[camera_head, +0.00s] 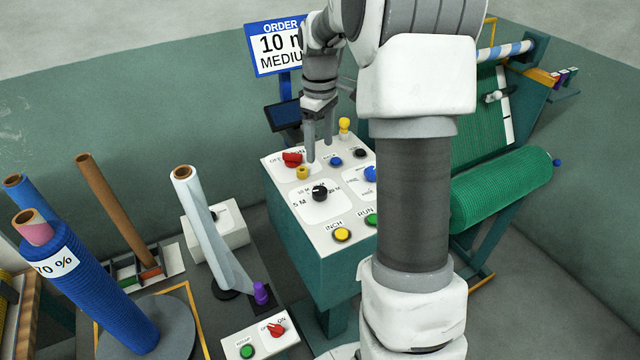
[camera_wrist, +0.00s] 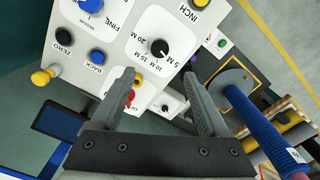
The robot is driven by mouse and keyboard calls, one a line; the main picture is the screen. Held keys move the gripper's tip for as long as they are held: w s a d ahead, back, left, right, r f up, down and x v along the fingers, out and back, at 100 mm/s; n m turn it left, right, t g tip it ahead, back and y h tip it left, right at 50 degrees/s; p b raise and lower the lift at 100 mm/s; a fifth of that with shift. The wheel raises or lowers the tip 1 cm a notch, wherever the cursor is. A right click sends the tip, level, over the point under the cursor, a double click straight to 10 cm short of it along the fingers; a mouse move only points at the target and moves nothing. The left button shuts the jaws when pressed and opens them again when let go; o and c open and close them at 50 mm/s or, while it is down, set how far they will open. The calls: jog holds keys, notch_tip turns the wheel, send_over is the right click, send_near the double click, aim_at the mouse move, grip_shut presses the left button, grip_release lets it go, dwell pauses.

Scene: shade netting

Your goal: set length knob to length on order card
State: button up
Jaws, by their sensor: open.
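The black length knob (camera_head: 320,192) sits on the white top of the control box, with length marks such as 5 M around it. The knob also shows in the wrist view (camera_wrist: 159,47), above the fingers; its exact setting is too small to tell. The order card (camera_head: 276,48) is a blue-framed sign behind the box. It reads ORDER, 10 and a partly hidden unit, and MEDIUM, cut off by my arm. My gripper (camera_head: 319,151) is open and empty, pointing down above the back of the panel, apart from the knob. It also shows in the wrist view (camera_wrist: 156,86).
Near the fingers are a red switch (camera_head: 292,159), a yellow button (camera_head: 303,173) and a dark blue button (camera_head: 336,161). A yellow knob (camera_head: 344,127) stands at the back edge. Yellow INCH (camera_head: 342,234) and green RUN (camera_head: 372,220) buttons are at the front. Rolls stand left.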

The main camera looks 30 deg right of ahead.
aim_at(320, 190)
notch_tip(320, 190, down, 13)
jog(key=shift+f+p, duration=0.1)
jog(key=shift+p, duration=0.3)
grip_shut()
